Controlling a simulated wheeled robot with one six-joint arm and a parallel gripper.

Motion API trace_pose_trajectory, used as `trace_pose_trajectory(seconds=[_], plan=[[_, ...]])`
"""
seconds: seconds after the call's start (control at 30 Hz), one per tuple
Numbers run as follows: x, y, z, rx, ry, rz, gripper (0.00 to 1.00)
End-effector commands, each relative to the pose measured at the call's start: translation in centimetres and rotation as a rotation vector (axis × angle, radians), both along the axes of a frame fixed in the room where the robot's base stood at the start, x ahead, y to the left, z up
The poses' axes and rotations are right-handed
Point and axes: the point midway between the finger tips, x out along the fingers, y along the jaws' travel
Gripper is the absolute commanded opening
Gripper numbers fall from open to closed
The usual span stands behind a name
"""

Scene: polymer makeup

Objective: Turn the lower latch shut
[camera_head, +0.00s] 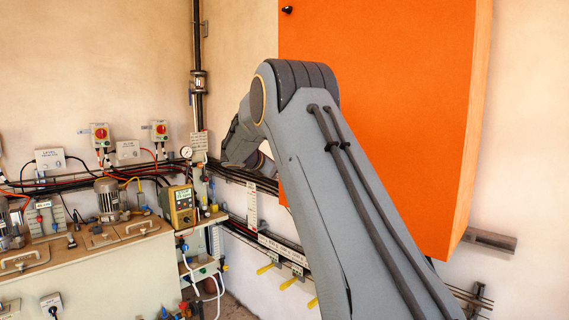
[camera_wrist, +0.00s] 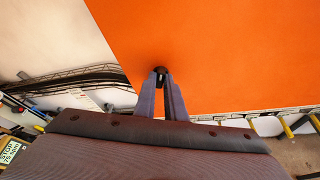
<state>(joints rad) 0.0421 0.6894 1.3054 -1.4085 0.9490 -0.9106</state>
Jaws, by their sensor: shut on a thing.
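A large orange cabinet door (camera_head: 390,110) fills the right of the head view and the upper right of the wrist view (camera_wrist: 220,60). A small dark latch (camera_head: 287,10) sits near its upper left edge; this is the upper one. In the wrist view my gripper (camera_wrist: 162,74) reaches to the orange face near its left edge. Its fingertips are closed on the lower latch (camera_wrist: 161,69), a small dark knob mostly covered by the fingers. Its turn angle cannot be told. In the head view my arm hides the lower latch and the gripper.
A cluttered bench (camera_head: 90,260) with a yellow meter (camera_head: 180,207) and a motor (camera_head: 108,198) stands at left. Cables and pipes run along the wall behind and below the cabinet. Yellow-handled valves (camera_head: 288,283) sit low on the wall.

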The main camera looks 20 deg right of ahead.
Motion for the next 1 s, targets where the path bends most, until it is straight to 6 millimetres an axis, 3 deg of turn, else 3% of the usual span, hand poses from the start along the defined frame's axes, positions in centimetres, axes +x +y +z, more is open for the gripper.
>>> trace_pose_trajectory(seconds=[0.5,1.0], plan=[[0.33,0.11,0.13,-0.112,0.305,0.000,0.00],[0.38,0.13,0.09,-0.132,0.357,0.001,0.00]])
